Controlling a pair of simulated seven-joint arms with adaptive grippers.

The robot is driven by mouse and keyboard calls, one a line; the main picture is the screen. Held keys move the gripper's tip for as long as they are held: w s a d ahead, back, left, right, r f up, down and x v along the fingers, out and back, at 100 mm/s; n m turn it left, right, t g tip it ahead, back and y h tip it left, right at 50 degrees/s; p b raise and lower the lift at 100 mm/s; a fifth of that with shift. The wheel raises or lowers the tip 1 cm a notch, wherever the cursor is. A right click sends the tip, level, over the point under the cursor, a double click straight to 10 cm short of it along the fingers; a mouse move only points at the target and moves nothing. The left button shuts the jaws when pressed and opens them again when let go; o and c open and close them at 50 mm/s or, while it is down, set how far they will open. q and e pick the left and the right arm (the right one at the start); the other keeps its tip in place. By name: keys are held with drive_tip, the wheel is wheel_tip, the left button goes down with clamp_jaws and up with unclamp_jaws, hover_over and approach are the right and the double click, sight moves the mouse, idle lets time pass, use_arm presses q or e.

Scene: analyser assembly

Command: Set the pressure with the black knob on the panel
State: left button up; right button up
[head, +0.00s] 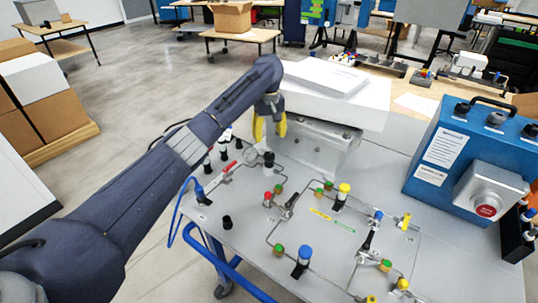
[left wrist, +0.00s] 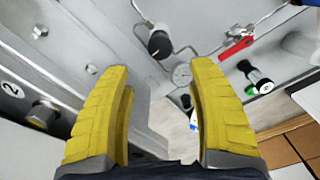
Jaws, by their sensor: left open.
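The panel (head: 330,265) is a grey plate on a cart, carrying pipes, valves and coloured knobs. A black knob (head: 268,159) stands near its back left, beside a round gauge (head: 250,155). My left gripper (head: 270,128) has yellow fingers pointing down, above and just behind the knob. In the left wrist view, its open fingers (left wrist: 162,72) are wide apart and empty. The black knob (left wrist: 159,43) shows beyond the fingertips, between them and apart from both, with the gauge (left wrist: 182,74) just below it. My right gripper is not in view.
A metal block (head: 318,150) with a white box (head: 335,90) on top stands right of the gripper. A red-handled valve (head: 229,168) lies left of the gauge. A blue case (head: 460,150) with a red button stands at right.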

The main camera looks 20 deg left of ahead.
sight(269, 154)
use_arm(q)
wheel_tip(269, 154, down, 10)
drive_tip(key=shift+r, duration=0.15)
idle(0.3)
drive_tip(key=shift+c, duration=0.2)
clamp_jaws()
idle(0.3)
